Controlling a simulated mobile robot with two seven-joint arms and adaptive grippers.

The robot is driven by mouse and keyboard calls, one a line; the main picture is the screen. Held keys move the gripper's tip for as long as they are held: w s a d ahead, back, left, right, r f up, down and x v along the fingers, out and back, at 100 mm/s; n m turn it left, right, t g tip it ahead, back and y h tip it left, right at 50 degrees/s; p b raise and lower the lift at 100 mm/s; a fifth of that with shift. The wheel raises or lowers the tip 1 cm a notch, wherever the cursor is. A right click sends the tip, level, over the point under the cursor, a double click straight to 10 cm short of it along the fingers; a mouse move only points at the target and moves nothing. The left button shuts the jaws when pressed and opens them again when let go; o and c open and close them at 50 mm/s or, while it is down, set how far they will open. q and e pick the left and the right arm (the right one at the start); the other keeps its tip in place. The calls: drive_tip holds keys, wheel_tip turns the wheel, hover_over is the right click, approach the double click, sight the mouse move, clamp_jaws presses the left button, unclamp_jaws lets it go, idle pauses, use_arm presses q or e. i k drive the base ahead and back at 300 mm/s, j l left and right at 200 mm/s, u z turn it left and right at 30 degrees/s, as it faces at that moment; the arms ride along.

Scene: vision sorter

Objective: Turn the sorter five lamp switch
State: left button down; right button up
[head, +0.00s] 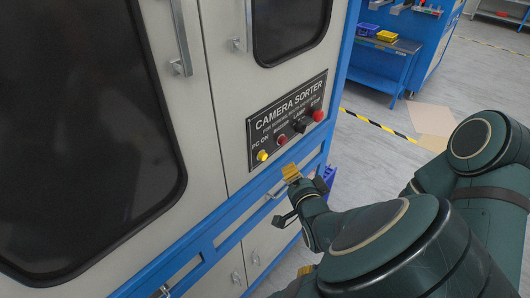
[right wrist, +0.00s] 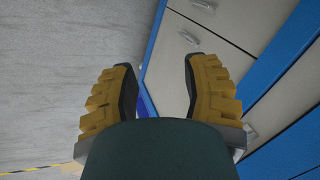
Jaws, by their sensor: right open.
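The camera sorter panel (head: 262,122), a black plate with white lettering, is on the cabinet front in the head view. It has a yellow button, a small red button, a black knob-like lamp switch (head: 299,125) and a larger red stop button. The small labels are hard to read.
The grey cabinet has blue edges, dark windows and metal door handles (head: 181,66). A blue workbench (head: 378,72) with bins stands behind at the right. Grey floor with yellow-black tape (head: 380,127) lies between. My dark green arm links fill the lower right.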

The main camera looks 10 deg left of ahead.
sight(300, 128)
drive_tip(key=k+l, duration=0.25)
drive_tip(key=k, duration=0.2)
drive_tip(key=k+l, duration=0.2)
drive_tip(key=k, duration=0.3)
